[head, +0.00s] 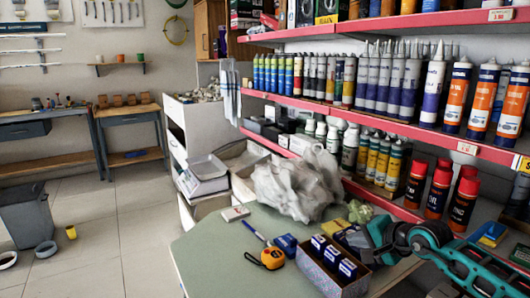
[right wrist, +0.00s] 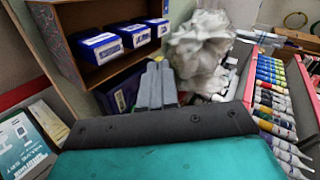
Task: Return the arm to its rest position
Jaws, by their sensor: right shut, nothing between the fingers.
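My right arm, teal and dark grey, comes in from the right side of the head view. Its gripper (head: 352,241) is over the near right part of the green table (head: 205,260), just behind an open box (head: 325,283) with blue-and-white packs. In the right wrist view the two grey fingers (right wrist: 157,72) are together with nothing between them. The box (right wrist: 65,50) and its packs are to their left there. A crumpled pale plastic bag (right wrist: 200,45) is beyond the fingertips. My left gripper is in neither view.
An orange tape measure (head: 271,258), a blue marker (head: 255,232) and a small blue box (head: 286,244) lie on the table. The plastic bag (head: 300,185) sits at the back. Red-edged shelves (head: 400,120) of bottles and tubes stand close behind the arm. The floor (head: 130,230) at left is open.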

